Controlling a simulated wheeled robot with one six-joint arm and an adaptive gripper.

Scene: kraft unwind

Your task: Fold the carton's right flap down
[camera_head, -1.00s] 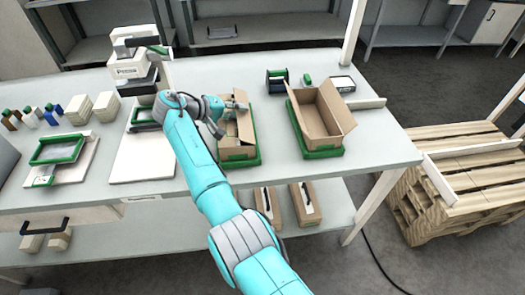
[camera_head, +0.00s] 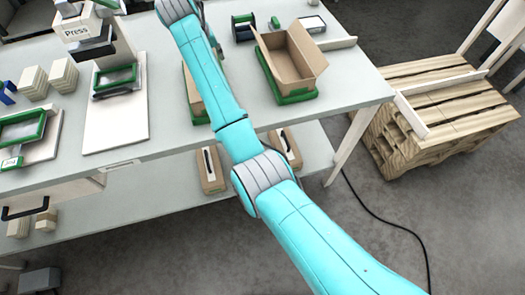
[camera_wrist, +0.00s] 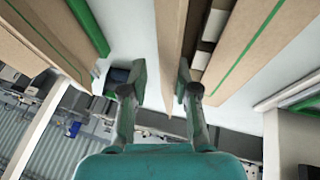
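One brown carton (camera_head: 192,92) sits on a green-edged base on the table, mostly hidden behind my arm in the head view. Another carton (camera_head: 287,62) stands to its right with its top open and flaps up, in a green tray (camera_head: 292,98). My gripper (camera_wrist: 161,78) shows in the wrist view with its two fingers apart. A narrow brown cardboard panel (camera_wrist: 170,45) reaches down into the gap, close to the right finger; contact is unclear. Cardboard with a green stripe (camera_wrist: 245,45) lies to the right, with pale and dark contents beside it. The gripper is hidden in the head view.
A press (camera_head: 90,40) stands at the left of the table (camera_head: 165,150). A wooden pallet (camera_head: 445,115) stands right.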

